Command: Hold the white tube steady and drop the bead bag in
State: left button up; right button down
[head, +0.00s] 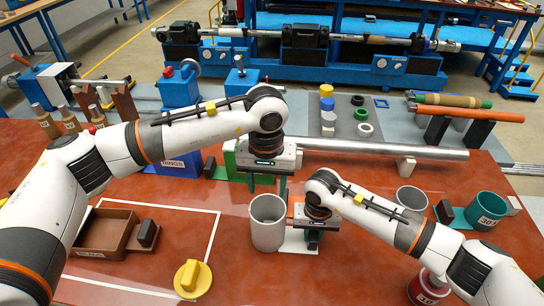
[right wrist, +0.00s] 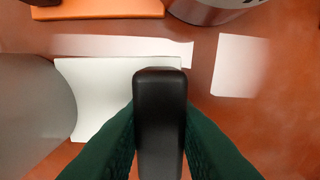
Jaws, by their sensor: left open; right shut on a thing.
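The white tube (head: 267,225), an open greyish-white cylinder, stands upright on the red table. It also shows at the left of the right wrist view (right wrist: 35,110). My right gripper (head: 314,238) is beside it, on its right, shut on a black grip block (right wrist: 160,115) that stands by a white plate (right wrist: 105,90) reaching to the tube. My left gripper (head: 267,185) is open and points down, just behind the tube's mouth and above it in the picture. I see nothing in its jaws. I cannot make out a bead bag in either view.
A brown tray (head: 122,213) with a black grip lies at left, and a yellow knobbed disc (head: 192,278) in front. A grey cup (head: 412,199), a teal cup (head: 486,209) and a red-and-white can (head: 428,287) stand at right. A long metal bar (head: 385,149) lies behind.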

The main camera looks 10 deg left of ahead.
jog(key=c, duration=1.1)
grip_release()
